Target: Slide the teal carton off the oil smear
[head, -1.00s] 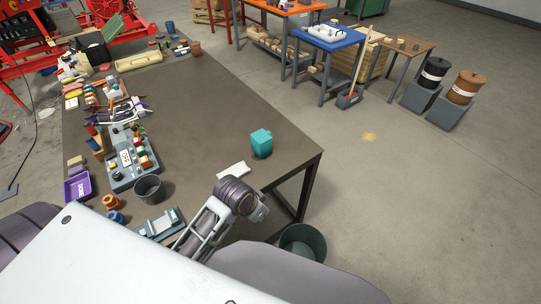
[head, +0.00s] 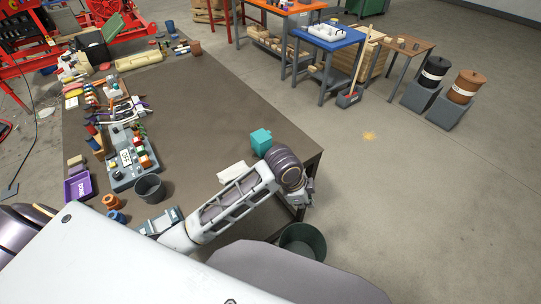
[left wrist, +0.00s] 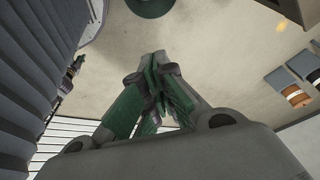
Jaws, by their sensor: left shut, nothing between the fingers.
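The teal carton (head: 261,140) stands upright on the brown table (head: 215,110), near its right edge, in the head view. I cannot make out an oil smear on the table around it. My left arm reaches across the table's near right corner, its wrist just in front of the carton and covering the carton's lower part. My left gripper (head: 299,199) hangs beyond the wrist at the table edge, apart from the carton. The left wrist view shows its green fingers (left wrist: 155,72) closed together and empty, with floor beyond. My right gripper is not seen.
A white block or cloth (head: 232,172) lies left of the carton, partly behind my arm. A dark grey cup (head: 150,189) and a grey parts tray (head: 121,178) stand further left. A green bin (head: 303,243) is on the floor below. The table's middle is bare.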

